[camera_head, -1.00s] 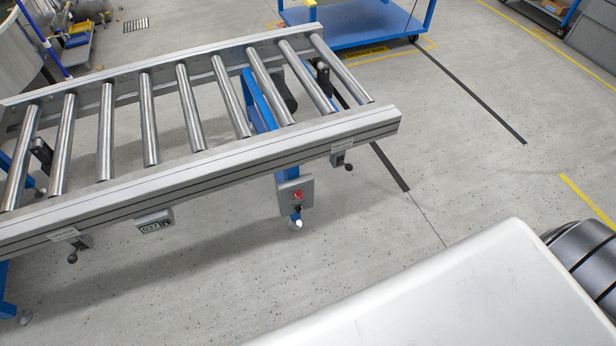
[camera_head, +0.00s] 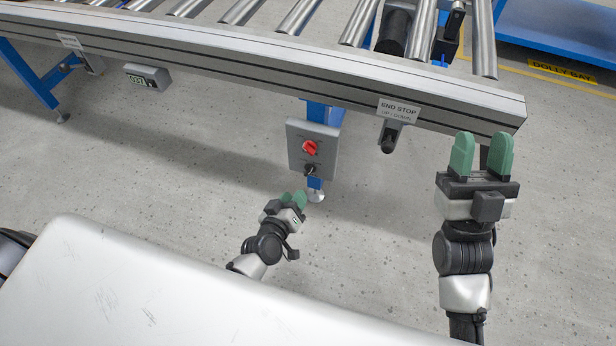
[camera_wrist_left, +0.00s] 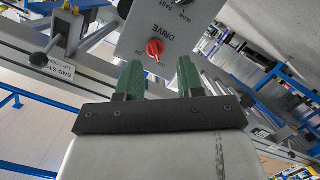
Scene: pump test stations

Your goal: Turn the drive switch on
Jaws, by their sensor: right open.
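The drive switch (camera_head: 310,148) is a red rotary knob on a grey control box (camera_head: 327,135) under the roller conveyor. In the left wrist view the red knob (camera_wrist_left: 155,48) sits beside the word DRIVE, ahead of the gap between my fingers. My left gripper (camera_head: 293,198) is just below the box, with green fingertips pointing up. It also shows in the left wrist view (camera_wrist_left: 160,78), open, empty and apart from the knob. My right gripper (camera_head: 482,153) is open and empty, further right by the conveyor's end.
A black knob (camera_head: 309,170) sits below the red one. The conveyor rail (camera_head: 250,62) runs above, with an END STOP lever (camera_head: 388,138) to the right of the box. A small display (camera_head: 147,77) hangs at the left. A blue dolly (camera_head: 560,30) stands at the back right.

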